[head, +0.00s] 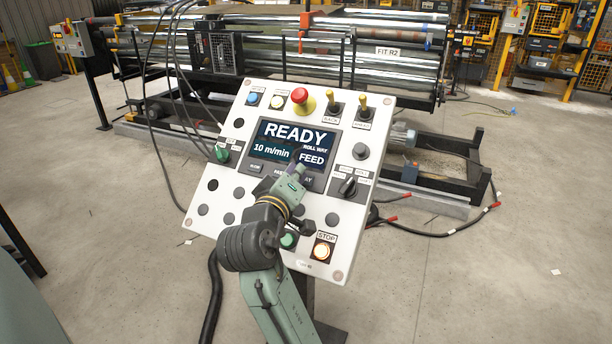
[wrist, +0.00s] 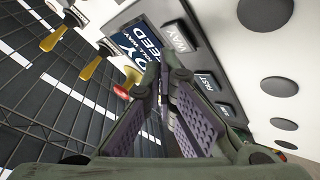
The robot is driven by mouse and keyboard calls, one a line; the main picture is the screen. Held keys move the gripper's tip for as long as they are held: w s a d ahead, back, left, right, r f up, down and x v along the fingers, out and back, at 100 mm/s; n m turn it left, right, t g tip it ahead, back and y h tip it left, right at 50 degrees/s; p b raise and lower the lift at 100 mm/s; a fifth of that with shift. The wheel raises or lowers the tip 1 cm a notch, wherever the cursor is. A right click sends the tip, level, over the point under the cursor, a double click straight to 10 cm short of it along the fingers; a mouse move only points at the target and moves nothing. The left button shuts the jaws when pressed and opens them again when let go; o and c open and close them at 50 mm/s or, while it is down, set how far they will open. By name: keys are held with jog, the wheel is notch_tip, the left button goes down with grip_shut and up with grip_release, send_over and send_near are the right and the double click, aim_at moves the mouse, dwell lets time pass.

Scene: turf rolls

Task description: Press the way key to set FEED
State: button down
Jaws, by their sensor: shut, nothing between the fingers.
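The control panel (head: 345,222) stands tilted in front of me. Its screen (head: 277,131) reads READY, 10 m/min and ROLL WAY FEED. The way key (head: 308,181) is at the right of the key row under the screen, partly hidden by my gripper (head: 299,166). In the wrist view the WAY key (wrist: 180,38) shows clearly, with the FAST key (wrist: 207,82) beside it. My gripper's fingers (wrist: 163,78) are together and empty, close to the panel face. I cannot tell whether the tips touch it.
A red mushroom button (head: 300,96), toggle switches (head: 364,104) and a black rotary knob (head: 348,186) stick out from the panel. A lit STOP button (head: 322,251) is low on it. A roller machine (head: 275,45) stands behind. Cables lie on the floor at right.

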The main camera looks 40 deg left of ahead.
jog(key=shift+s+r, duration=0.1)
jog(key=shift+s+d+r+p, duration=0.2)
jog(key=shift+s+r+p, duration=0.6)
jog(key=shift+r+p, duration=0.15)
jog(key=shift+s+d+r+p, duration=0.2)
jog(key=shift+s+r+p, duration=0.55)
jog(key=shift+r+p, duration=0.15)
